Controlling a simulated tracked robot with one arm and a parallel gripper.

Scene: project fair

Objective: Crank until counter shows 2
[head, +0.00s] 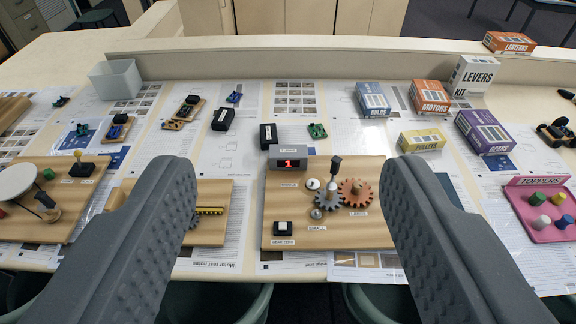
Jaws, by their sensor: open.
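The counter (289,158) is a grey box with a red lit display that reads 1. It stands at the back left of a wooden gear board (270,215) in the middle of the table. On this board are a dark crank handle (335,168) standing upright, a grey gear (327,198) and a meshed orange-brown gear (356,192). A white button block (283,229) sits at the board's front left. My gripper (290,185) is open and empty. Its two grey fingers spread wide on either side of the board, nearer the camera, and touch neither crank nor gears.
Several labelled boxes, such as the orange MOTORS box (430,97), stand at the back right. A pink TOPPERS tray (541,207) is at the right. Another wooden board (212,228) lies partly behind the left finger. A raised ledge (290,62) runs along the back.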

